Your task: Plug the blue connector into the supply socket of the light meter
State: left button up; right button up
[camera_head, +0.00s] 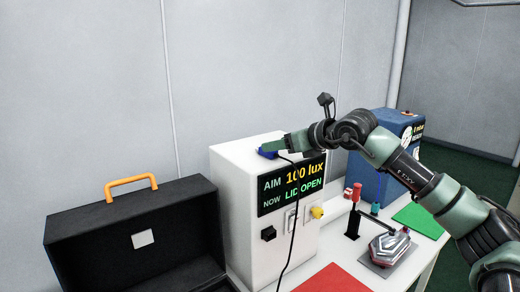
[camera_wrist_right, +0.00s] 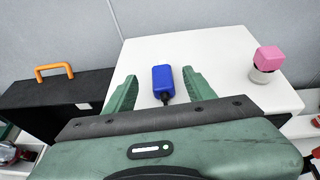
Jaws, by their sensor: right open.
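The light meter (camera_head: 228,190) is a white box with a display reading AIM 100 lux, NOW LID OPEN. The blue connector (camera_head: 267,153) lies on its top; a dark cable hangs from it down the meter's front. In the right wrist view the blue connector (camera_wrist_right: 162,79) shows whole between the fingers, apart from both. My right gripper (camera_wrist_right: 160,90) is open and empty; in the head view it (camera_head: 282,146) is over the meter's top. The front carries a black block (camera_head: 268,233), a pale fitting (camera_head: 291,220) and a yellow knob (camera_head: 316,212); which is the supply socket I cannot tell.
A black case (camera_head: 120,232) with an orange handle (camera_head: 132,187) stands left of the meter. A red mat (camera_head: 332,280) lies in front.

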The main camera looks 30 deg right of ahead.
jog(key=shift+p+x, duration=0.95)
jog(key=shift+x, duration=0.25)
jog(key=p+x, duration=0.1)
jog(key=x, duration=0.2)
jog(key=shift+w+f, duration=0.25)
jog(key=shift+w, duration=0.05)
jog(key=shift+w+f, duration=0.1)
jog(key=shift+w, duration=0.05)
jog(key=c, duration=0.8)
grip_shut()
pick_arm(q)
jog(key=s+r, duration=0.1)
jog(key=r, duration=0.1)
jog(key=s+r, duration=0.1)
jog(key=shift+s+r, duration=0.15)
jog(key=shift+r, duration=0.2)
